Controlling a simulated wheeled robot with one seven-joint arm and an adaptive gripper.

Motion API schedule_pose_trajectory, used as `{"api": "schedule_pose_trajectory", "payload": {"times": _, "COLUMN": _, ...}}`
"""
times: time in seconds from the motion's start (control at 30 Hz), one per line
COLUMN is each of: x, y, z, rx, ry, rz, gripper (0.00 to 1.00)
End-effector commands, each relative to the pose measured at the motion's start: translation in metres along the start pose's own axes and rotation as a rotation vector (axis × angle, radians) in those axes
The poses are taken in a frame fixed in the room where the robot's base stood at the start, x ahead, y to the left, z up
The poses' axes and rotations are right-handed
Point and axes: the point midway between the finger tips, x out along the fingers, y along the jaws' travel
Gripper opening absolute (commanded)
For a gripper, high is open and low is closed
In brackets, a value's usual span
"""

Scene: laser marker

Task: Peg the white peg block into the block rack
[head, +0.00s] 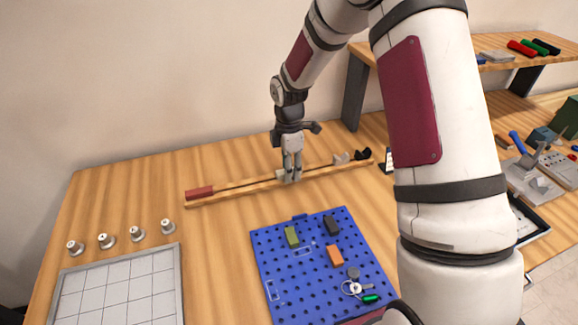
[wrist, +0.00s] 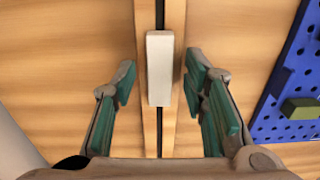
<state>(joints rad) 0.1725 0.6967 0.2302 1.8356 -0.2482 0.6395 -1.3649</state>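A white block (wrist: 160,68), apparently the white peg block, sits lengthwise over the dark slot of a long wooden rail (head: 240,191). In the wrist view it lies between the two green-padded fingers of my gripper (wrist: 163,88), with a gap on each side. In the head view my gripper (head: 289,175) points down over the middle of the rail, and its fingers partly hide the white block. I cannot tell which holder is the block rack.
A red block (head: 199,192) sits at the rail's left end; a light grey block (head: 340,158) and a black block (head: 362,154) sit toward its right. Keys (head: 353,288) lie on the pegboard. Several metal cylinders (head: 107,241) stand behind a gridded plate (head: 120,290) at left.

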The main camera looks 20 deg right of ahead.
Motion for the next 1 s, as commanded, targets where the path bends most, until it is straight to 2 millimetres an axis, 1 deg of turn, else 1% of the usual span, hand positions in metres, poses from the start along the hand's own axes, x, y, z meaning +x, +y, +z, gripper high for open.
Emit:
{"api": "schedule_pose_trajectory", "payload": {"times": 0.23, "x": -0.001, "y": 0.000, "z": 0.000, "rx": 0.000, "ry": 0.000, "rz": 0.001, "gripper": 0.42}}
{"api": "schedule_pose_trajectory", "payload": {"times": 0.37, "x": -0.007, "y": 0.001, "z": 0.000, "rx": 0.001, "ry": 0.000, "rz": 0.003, "gripper": 0.42}}
{"api": "schedule_pose_trajectory", "payload": {"times": 0.47, "x": -0.022, "y": 0.001, "z": 0.000, "rx": 0.002, "ry": 0.001, "rz": 0.005, "gripper": 0.42}}
{"api": "schedule_pose_trajectory", "payload": {"times": 0.8, "x": -0.089, "y": 0.001, "z": 0.001, "rx": 0.002, "ry": 0.000, "rz": 0.005, "gripper": 0.42}}
{"api": "schedule_pose_trajectory", "payload": {"times": 0.9, "x": -0.103, "y": 0.001, "z": 0.000, "rx": 0.002, "ry": 0.000, "rz": 0.002, "gripper": 0.42}}
{"api": "schedule_pose_trajectory", "payload": {"times": 1.0, "x": -0.113, "y": 0.001, "z": 0.000, "rx": 0.001, "ry": 0.000, "rz": 0.002, "gripper": 0.42}}
